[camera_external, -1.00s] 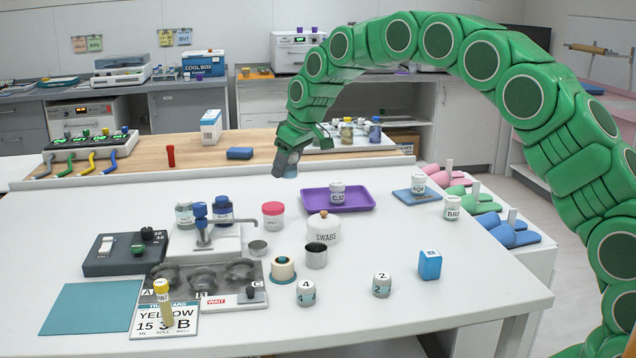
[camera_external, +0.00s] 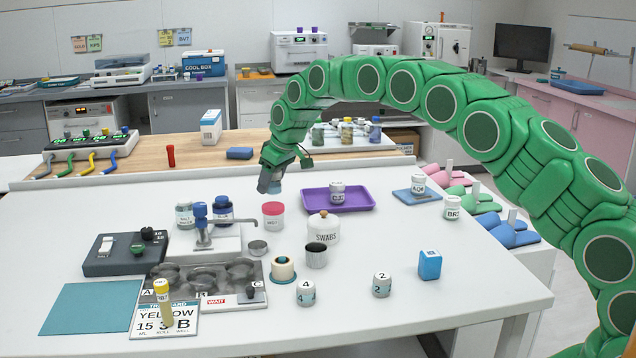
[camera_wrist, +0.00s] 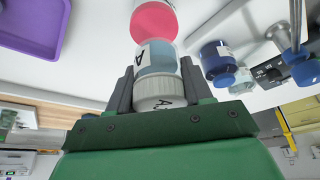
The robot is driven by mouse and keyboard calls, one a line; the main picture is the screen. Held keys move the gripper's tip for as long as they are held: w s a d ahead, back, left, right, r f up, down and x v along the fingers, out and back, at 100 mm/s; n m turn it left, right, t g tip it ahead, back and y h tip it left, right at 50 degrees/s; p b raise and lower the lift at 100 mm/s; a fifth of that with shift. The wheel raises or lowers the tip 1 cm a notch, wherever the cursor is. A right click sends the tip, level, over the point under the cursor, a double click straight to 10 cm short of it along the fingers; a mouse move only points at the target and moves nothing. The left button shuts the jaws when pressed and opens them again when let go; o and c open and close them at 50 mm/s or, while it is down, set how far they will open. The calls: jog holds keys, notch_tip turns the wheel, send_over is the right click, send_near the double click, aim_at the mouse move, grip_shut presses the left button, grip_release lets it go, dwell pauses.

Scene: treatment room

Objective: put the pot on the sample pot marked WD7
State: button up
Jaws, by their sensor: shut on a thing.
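My gripper (camera_external: 270,184) is above the far part of the white table, behind the pink-lidded jar (camera_external: 273,216). In the wrist view my gripper (camera_wrist: 154,88) is shut on a small pot (camera_wrist: 158,57) with a white ribbed lid and a blue-grey body. Its markings are only partly visible. A white-lidded pot (camera_external: 337,196) stands on the purple tray (camera_external: 368,207), another (camera_external: 418,183) on a blue mat, and a third (camera_external: 452,208) to their right. I cannot read WD7 on any pot.
The pink lid also shows just beyond the held pot in the wrist view (camera_wrist: 153,20). A SWABS canister (camera_external: 323,230) stands in front of the tray.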

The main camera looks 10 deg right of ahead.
aim_at(270, 193)
jog(key=shift+w+a+f, duration=0.15)
jog(key=shift+w+f, duration=0.05)
jog(key=shift+f, duration=1.6)
jog(key=shift+f, duration=0.1)
jog(key=o, duration=1)
jog(key=shift+o, duration=0.2)
jog(key=v, duration=1.2)
